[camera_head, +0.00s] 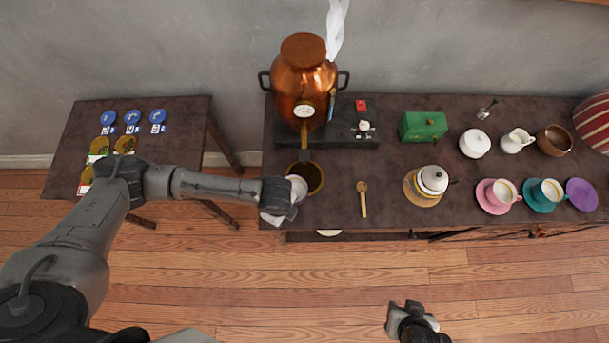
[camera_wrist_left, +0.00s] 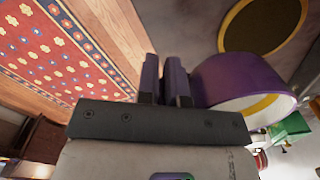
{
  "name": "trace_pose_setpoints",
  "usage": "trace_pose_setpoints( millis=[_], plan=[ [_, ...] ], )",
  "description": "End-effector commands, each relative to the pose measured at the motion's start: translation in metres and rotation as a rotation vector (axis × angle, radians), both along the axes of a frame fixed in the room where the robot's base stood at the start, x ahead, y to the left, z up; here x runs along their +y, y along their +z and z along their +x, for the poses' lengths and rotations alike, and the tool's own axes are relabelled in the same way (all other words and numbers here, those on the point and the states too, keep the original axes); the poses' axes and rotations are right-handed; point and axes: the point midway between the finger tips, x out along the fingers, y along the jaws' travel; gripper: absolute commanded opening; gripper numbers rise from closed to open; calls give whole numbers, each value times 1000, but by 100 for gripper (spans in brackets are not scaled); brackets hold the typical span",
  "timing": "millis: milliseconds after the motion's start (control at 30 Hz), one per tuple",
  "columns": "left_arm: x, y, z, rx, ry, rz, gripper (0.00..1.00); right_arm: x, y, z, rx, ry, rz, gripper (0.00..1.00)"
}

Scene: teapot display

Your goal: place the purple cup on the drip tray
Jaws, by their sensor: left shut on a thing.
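My right gripper (camera_head: 412,318) is over the floor.
A copper urn (camera_head: 303,85) stands behind the tray. The purple saucer (camera_head: 582,194) is empty. Tins stand on a side table (camera_head: 180,115).

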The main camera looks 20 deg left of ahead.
Motion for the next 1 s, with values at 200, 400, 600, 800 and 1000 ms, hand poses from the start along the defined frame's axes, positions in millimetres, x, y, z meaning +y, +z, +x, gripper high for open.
trace_pose_setpoints(
  millis=[200, 400, 600, 800, 1000],
  plan=[
    [-7, -21, -14, 1, -459, -3, 0, 2, 3, 0, 0, -4, 8, 43],
    [-11, -36, -24, 1, -786, -2, 0, 4, 4, 0, 1, -6, 11, 43],
    [-13, -44, -29, -1, -974, -2, 0, 4, 5, 0, 1, -5, 12, 43],
    [-7, -46, -15, -4, -1036, 2, 0, 4, 4, 0, 2, -5, 11, 43],
    [12, -46, 30, -4, -1036, 2, 0, 2, 0, -1, 2, 0, 5, 43]
  ],
)
